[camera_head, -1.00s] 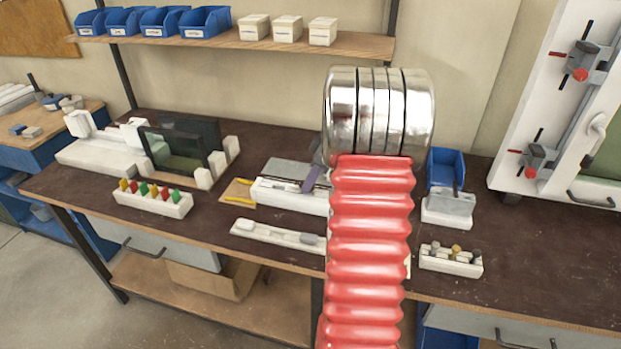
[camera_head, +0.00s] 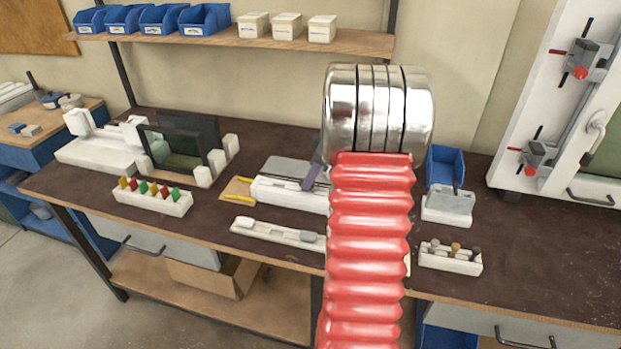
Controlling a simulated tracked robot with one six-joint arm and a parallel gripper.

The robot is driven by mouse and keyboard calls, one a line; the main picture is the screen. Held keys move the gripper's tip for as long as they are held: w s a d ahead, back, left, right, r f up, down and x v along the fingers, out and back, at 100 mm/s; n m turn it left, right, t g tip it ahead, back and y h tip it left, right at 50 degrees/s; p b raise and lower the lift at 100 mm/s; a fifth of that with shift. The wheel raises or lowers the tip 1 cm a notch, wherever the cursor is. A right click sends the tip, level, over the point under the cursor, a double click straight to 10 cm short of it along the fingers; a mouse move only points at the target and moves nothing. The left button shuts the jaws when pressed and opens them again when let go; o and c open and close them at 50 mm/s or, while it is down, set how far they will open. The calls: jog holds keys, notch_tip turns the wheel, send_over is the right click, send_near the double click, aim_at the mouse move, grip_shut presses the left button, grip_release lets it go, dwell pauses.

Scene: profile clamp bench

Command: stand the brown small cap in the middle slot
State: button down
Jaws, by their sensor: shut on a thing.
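My arm, with its red ribbed sleeve and shiny metal rings, fills the middle of the head view. The gripper itself is hidden behind it, so its jaws and anything in them do not show. A white block (camera_head: 450,262) to the right of my arm holds a row of small upright pegs or caps, with a yellow-brown one (camera_head: 455,248) in the middle between two grey ones. I cannot tell whether either holder has the middle slot.
A white fixture (camera_head: 275,193) with a purple-grey part lies partly behind my arm. A rack of coloured pegs (camera_head: 150,202) and a dark framed panel (camera_head: 180,150) stand left. A blue bin (camera_head: 447,165) stands right. The bench's right end is clear.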

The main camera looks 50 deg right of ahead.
jog(key=shift+f, duration=0.55)
jog(key=c, duration=1.5)
grip_release()
jog(key=shift+c, duration=0.2)
jog(key=shift+r, duration=0.15)
jog(key=shift+r, duration=3.9)
